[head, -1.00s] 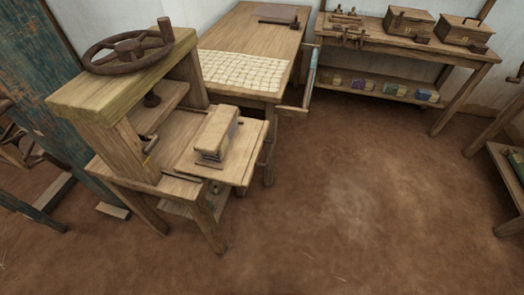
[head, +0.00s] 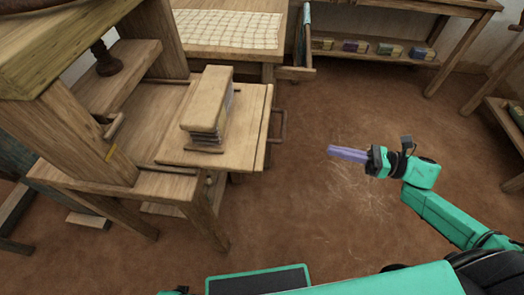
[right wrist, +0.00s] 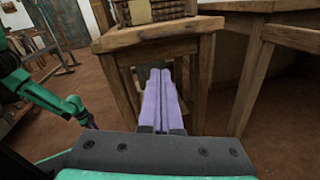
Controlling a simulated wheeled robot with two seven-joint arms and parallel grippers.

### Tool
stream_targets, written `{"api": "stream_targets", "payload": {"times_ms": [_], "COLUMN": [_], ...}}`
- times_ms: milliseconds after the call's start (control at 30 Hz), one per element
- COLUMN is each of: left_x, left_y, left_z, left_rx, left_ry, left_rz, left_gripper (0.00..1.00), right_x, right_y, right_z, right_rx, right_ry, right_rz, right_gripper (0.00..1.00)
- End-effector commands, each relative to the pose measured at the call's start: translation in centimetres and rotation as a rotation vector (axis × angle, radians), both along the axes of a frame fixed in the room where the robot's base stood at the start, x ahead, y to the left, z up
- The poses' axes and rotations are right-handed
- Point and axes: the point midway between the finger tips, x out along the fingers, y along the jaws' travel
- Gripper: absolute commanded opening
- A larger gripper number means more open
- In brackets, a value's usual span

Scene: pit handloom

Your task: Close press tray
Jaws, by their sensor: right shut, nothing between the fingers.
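The wooden press (head: 60,130) stands at the left in the head view. Its flat tray (head: 250,145) sticks out to the right, clear of the press frame. A stack of folded cloth under a wooden block (head: 208,100) rests on it. A dark bar (head: 283,124) shows at the tray's outer edge. My right gripper (head: 332,152) is shut and empty, right of the tray and apart from it. In the right wrist view, its lilac fingers (right wrist: 160,75) point at the wooden legs below the tray edge (right wrist: 160,35).
A table with a pale gridded sheet (head: 228,28) stands behind the press. A shelf bench (head: 400,8) with small coloured bundles is at the back right. Another wooden stand (head: 505,115) is at the right edge. The brown floor (head: 330,220) between them is clear.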

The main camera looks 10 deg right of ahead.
Motion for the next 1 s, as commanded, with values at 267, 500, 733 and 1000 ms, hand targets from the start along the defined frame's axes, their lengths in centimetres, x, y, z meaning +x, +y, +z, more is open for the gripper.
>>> {"api": "stream_targets", "payload": {"times_ms": [267,500,733,1000], "left_x": [0.2,0.2,-0.2,-1.2], "left_y": [-0.1,-0.1,0.0,0.3], "left_z": [-0.8,-0.8,-0.7,-0.9], "left_rx": [-0.001,-0.001,0.0,0.002], "left_ry": [0.001,0.001,0.001,0.004], "left_rz": [0.002,0.002,0.0,-0.004], "left_gripper": [0.47,0.47,0.47,0.47], "right_x": [-2.5,-1.2,0.1,0.7], "right_y": [3.6,8.4,13.1,15.8], "right_z": [2.0,2.1,2.1,1.9], "right_rx": [-0.055,-0.053,-0.052,-0.054], "right_ry": [-0.221,-0.222,-0.22,-0.215], "right_rz": [0.199,0.196,0.193,0.193], "right_gripper": [0.0,0.0,0.0,0.0]}}
